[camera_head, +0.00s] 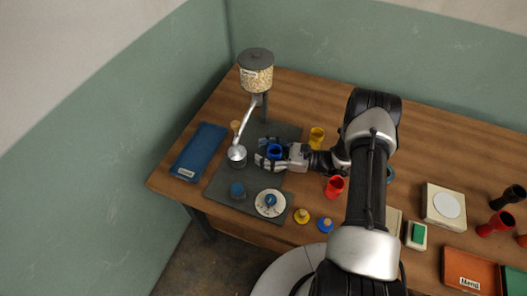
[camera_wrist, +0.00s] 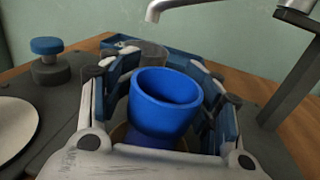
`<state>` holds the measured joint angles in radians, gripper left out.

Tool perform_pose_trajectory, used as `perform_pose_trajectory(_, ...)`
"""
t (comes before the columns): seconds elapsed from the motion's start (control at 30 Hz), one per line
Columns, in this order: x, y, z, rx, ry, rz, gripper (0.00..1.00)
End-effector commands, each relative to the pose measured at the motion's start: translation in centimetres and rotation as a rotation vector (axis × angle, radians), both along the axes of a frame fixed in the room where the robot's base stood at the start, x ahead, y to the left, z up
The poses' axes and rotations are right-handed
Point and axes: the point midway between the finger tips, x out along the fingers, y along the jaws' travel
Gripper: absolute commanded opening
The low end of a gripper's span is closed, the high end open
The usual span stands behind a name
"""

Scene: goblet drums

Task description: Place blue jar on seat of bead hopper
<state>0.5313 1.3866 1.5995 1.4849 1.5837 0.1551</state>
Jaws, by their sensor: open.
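The blue jar (camera_head: 275,151) stands upright, open end up, between the fingers of my gripper (camera_head: 265,154). In the wrist view the jar (camera_wrist: 165,98) has the blue-padded fingers of my open gripper (camera_wrist: 160,75) on both sides. The bead hopper (camera_head: 256,76) stands on a post at the back, full of pale beads. Its metal chute (camera_head: 248,117) slopes down to a round metal piece (camera_head: 237,153) left of the jar. The wrist view shows the spout (camera_wrist: 185,8) beyond and above the jar, and a grey round piece (camera_wrist: 152,52) behind it. I cannot tell whether this is the seat; the jar's base is hidden.
A dark board (camera_head: 225,183) carries a blue knob (camera_head: 237,190) and a white dial (camera_head: 271,203). A blue mat (camera_head: 199,150) lies left. A yellow cup (camera_head: 317,137) and a red cup (camera_head: 334,187) stand to the right. The hopper's post (camera_wrist: 292,80) rises at the right.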

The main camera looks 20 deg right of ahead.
Motion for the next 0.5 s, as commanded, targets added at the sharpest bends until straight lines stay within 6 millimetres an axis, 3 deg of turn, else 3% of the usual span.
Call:
perform_pose_trajectory(0.33,-0.1,-0.2,0.0,0.000,0.000,-0.001,0.56)
perform_pose_trajectory(0.5,-0.9,-2.1,0.1,0.000,0.000,-0.005,0.56)
